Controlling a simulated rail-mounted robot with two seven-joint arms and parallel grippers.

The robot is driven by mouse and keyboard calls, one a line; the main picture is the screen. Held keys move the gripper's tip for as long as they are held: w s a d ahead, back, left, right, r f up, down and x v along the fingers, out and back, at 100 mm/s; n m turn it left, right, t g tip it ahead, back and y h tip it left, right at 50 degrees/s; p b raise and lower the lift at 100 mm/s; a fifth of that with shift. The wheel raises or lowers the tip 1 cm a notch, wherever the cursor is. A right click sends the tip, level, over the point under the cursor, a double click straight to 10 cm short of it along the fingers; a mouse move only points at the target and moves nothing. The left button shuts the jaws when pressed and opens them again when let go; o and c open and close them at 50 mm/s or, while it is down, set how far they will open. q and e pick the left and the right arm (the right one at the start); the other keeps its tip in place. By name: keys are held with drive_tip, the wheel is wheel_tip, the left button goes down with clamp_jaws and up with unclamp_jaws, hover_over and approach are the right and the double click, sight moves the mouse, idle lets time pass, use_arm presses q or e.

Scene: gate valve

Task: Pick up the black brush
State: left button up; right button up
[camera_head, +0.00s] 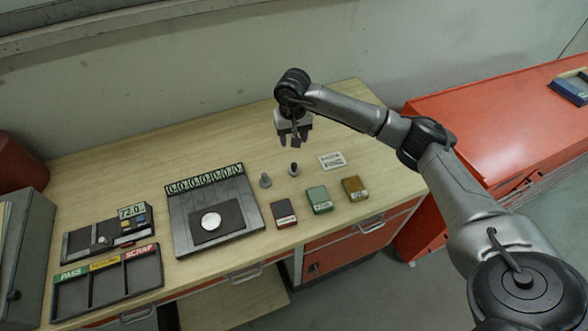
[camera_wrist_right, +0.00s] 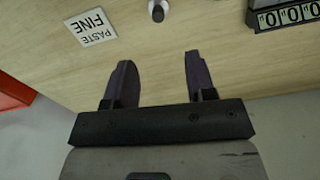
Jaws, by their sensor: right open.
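A small upright object with a black top, which looks like the black brush (camera_head: 293,169), stands on the wooden bench. In the right wrist view the black brush (camera_wrist_right: 158,13) shows at the top edge, partly cut off, with a pale part beside the dark one. My right gripper (camera_head: 292,141) is open and empty above the bench, behind and above the brush. In the wrist view the fingers of my right gripper (camera_wrist_right: 157,72) are spread, with bare bench between them. The brush is beyond the fingertips, not touching them. My left gripper is not in view.
Red (camera_head: 284,214), green (camera_head: 319,200) and ochre (camera_head: 355,189) boxes lie in front. A display plate (camera_head: 180,222) and a sorting tray (camera_head: 107,287) are further left.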

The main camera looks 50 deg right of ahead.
sight(294, 164)
wheel_tip(294, 164, down, 13)
drive_tip(key=shift+s+d+r+p, duration=0.1)
drive_tip(key=shift+r+p, duration=0.05)
drive_tip(key=shift+p, duration=0.45)
drive_tip(key=shift+c, duration=0.2)
clamp_jaws()
idle(0.3)
